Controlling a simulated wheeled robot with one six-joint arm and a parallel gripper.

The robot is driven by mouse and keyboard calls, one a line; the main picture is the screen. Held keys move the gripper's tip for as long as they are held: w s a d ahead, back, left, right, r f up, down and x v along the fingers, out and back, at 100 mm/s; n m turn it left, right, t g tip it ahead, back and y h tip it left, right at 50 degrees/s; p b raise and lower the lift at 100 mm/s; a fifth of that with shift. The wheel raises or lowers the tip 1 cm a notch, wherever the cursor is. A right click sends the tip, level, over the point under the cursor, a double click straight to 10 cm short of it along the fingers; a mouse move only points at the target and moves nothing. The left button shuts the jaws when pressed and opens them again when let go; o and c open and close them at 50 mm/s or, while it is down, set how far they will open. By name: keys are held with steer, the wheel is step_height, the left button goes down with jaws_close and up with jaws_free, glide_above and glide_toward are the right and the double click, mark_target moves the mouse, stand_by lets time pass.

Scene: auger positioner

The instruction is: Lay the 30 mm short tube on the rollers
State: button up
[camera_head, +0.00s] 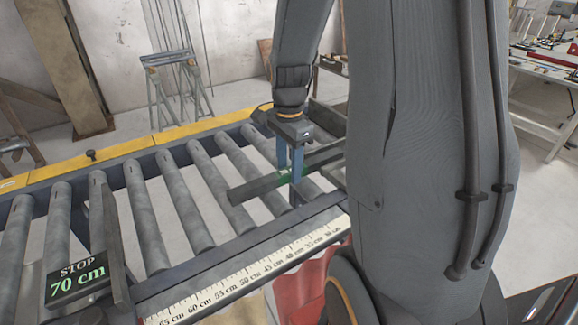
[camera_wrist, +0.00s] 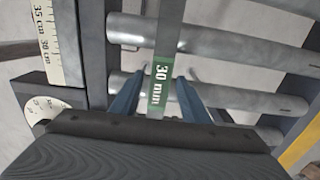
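The short tube (camera_head: 258,189) is a grey bar with a green label. The wrist view shows the tube (camera_wrist: 169,35) with "30 mm" on its label, running straight across the rollers (camera_wrist: 230,95). In the head view it runs along the line of the conveyor, over the rollers (camera_head: 211,185). My gripper (camera_head: 291,178) points down with its blue fingers on either side of the tube near the label. In the wrist view my gripper (camera_wrist: 160,84) shows small gaps between fingers and tube, so it looks open around it. The tube's contact with the rollers is hard to judge.
A centimetre scale (camera_head: 262,268) runs along the conveyor's near side. A stop plate (camera_head: 112,245) marked "STOP 70 cm" stands at the left. A yellow rail (camera_head: 176,134) edges the far side. A trestle (camera_head: 175,85) stands behind. A white bench (camera_head: 545,85) is at far right.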

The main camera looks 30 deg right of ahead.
mark_target(289, 170)
step_height(289, 170, up, 12)
steer(key=b, duration=0.3)
steer(key=shift+r, duration=0.15)
stand_by(0.8)
